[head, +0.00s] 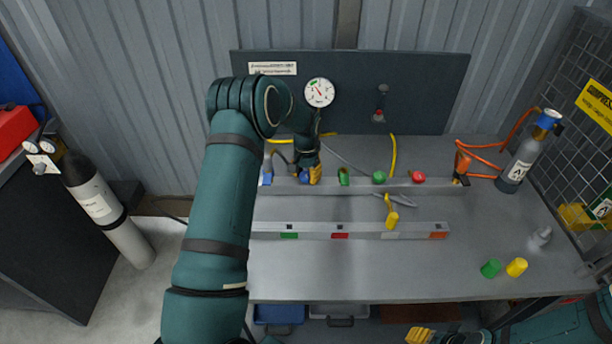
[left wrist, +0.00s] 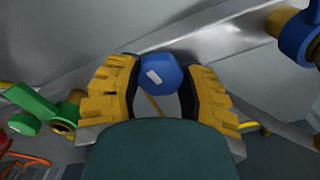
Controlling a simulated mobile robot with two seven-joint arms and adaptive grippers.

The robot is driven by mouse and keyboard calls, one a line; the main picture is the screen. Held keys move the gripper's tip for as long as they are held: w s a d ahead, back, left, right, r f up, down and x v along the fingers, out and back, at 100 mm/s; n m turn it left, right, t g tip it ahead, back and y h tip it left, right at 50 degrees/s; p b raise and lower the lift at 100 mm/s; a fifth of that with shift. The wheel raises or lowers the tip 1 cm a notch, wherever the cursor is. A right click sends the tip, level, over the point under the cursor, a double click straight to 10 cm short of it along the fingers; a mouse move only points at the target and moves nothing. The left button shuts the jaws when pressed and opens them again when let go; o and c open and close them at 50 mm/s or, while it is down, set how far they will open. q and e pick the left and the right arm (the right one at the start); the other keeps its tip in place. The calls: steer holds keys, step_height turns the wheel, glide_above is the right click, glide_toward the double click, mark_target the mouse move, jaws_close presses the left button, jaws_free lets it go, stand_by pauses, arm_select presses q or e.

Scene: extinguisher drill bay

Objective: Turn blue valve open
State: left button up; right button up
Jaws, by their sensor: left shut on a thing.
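The blue valve (head: 305,178) is a small blue knob on the grey rail along the bench. In the left wrist view its blue, many-sided knob (left wrist: 162,72) with a pale mark sits between the yellow finger pads. My left gripper (head: 311,175) reaches down to it from above and is shut on it; the gripper covers part of the valve in the head view. My right gripper (head: 420,335) shows only partly at the bottom edge, low in front of the bench, and its jaw state is unclear.
Green (head: 379,177) and red (head: 418,177) knobs and a green lever (head: 344,177) stand along the rail. A blue lever fitting (head: 266,179) is left of the valve. A gauge (head: 319,92) hangs behind.

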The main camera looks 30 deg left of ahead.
mark_target(306, 175)
arm_select(q)
steer(key=n, duration=0.3)
steer(key=shift+n, duration=0.3)
steer(key=n, duration=0.3)
steer(key=shift+n+b, duration=0.3)
steer(key=shift+b, duration=0.05)
steer(key=n, duration=0.4)
steer(key=shift+r+n, duration=0.1)
steer(key=shift+n, duration=0.2)
steer(key=shift+n+p, duration=0.4)
steer(key=shift+n, duration=1.4)
steer(key=o, duration=1.2)
step_height(306, 175, up, 12)
steer(key=shift+f, duration=0.1)
